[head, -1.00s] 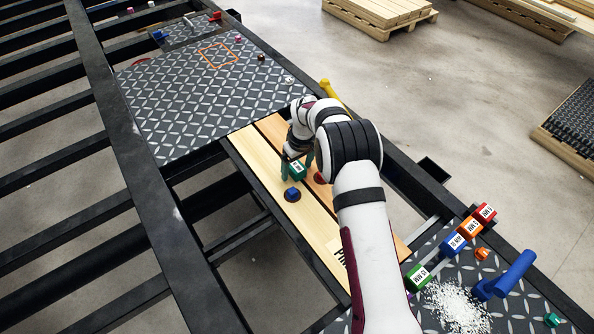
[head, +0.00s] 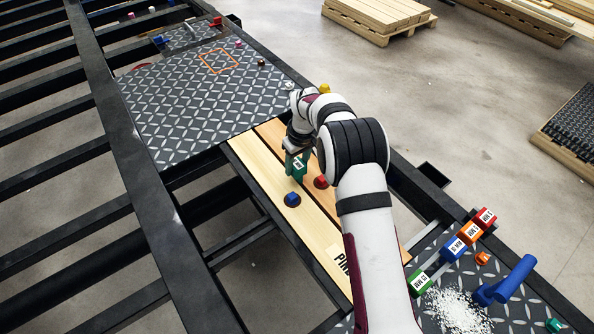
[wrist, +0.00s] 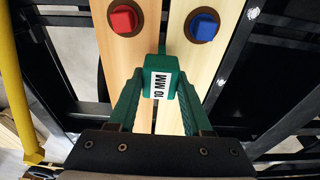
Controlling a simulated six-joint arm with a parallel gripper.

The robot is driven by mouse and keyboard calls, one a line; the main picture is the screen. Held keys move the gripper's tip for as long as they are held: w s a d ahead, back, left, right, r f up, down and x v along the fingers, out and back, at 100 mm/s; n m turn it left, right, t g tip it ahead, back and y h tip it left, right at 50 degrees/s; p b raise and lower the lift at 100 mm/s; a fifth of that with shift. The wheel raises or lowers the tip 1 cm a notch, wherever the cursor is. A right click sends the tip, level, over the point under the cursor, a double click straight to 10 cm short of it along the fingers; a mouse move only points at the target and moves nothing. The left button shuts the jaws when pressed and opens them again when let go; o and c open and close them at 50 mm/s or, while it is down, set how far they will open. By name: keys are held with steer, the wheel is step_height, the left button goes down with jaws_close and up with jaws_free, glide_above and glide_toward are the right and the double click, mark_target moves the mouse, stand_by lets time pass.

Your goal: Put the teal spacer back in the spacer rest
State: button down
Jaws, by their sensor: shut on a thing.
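The teal spacer, labelled 10 MM, is between the teal fingers of my gripper (head: 297,165). In the wrist view the spacer (wrist: 161,63) sits at the fingertips of my gripper (wrist: 160,88), with its label facing the camera and a finger on each side. It appears to be held over the wooden boards (head: 250,160). A row of labelled spacers stands at the lower right: green (head: 421,284), blue (head: 454,249), orange (head: 470,232) and red (head: 485,217). A gap shows between green and blue. The rest under them is hard to make out.
A blue knob (wrist: 203,25) and a red knob (wrist: 123,20) stand on the boards close to my gripper. A blue-handled tool (head: 508,280) and white granules (head: 457,310) lie near the row. The patterned plate (head: 190,105) beyond the boards is mostly clear.

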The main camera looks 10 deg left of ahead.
steer(key=s+d+r+m, duration=0.2)
steer(key=d+r, duration=0.3)
steer(key=d, duration=0.4)
steer(key=s+d+r+m, duration=0.2)
steer(key=s+d+r, duration=0.15)
steer(key=d, duration=0.65)
steer(key=s+d+r+m+h, duration=0.2)
steer(key=s+d+m, duration=1.1)
steer(key=s+d, duration=0.2)
steer(key=shift+s+r+m, duration=0.15)
steer(key=shift+s+m, duration=0.25)
steer(key=shift+s, duration=0.65)
steer(key=shift+a+f, duration=0.1)
steer(key=shift+f, duration=2.8)
steer(key=shift+f, duration=1.9)
